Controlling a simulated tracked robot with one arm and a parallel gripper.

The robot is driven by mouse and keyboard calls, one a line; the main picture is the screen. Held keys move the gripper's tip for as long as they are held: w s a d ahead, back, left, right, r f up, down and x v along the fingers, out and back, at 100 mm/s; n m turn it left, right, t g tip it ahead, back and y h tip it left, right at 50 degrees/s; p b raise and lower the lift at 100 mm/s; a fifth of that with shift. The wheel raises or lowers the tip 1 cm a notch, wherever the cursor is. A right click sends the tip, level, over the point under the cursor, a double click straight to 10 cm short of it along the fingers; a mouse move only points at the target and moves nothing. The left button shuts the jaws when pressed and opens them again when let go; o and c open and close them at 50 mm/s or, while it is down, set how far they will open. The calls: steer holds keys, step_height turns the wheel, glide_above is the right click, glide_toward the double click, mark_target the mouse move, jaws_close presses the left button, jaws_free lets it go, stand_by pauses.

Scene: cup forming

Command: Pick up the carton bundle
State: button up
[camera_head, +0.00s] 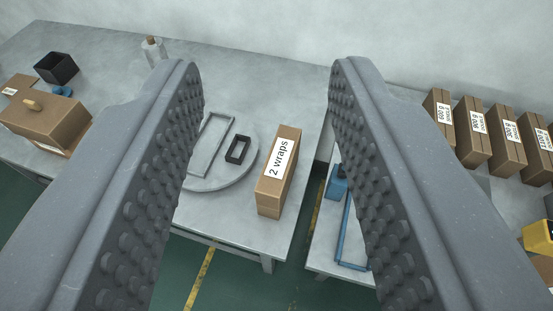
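A brown carton bundle (279,172) labelled "2 wraps" stands on the grey table (232,231), near its right edge. My gripper (265,80) is open, with its two studded grey fingers wide apart at the left and right of the picture. The carton bundle shows in the gap between the fingers, apart from both.
A round grey plate (222,182) with a grey frame (208,146) and a small black frame (238,149) lies left of the carton. A brown box (48,118) and a black bin (56,67) stand at far left. Several weight-labelled cartons (472,130) stand at right. Blue parts (345,225) lie on a lower table.

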steer(key=shift+w+d, duration=0.1)
steer(key=shift+w, duration=0.2)
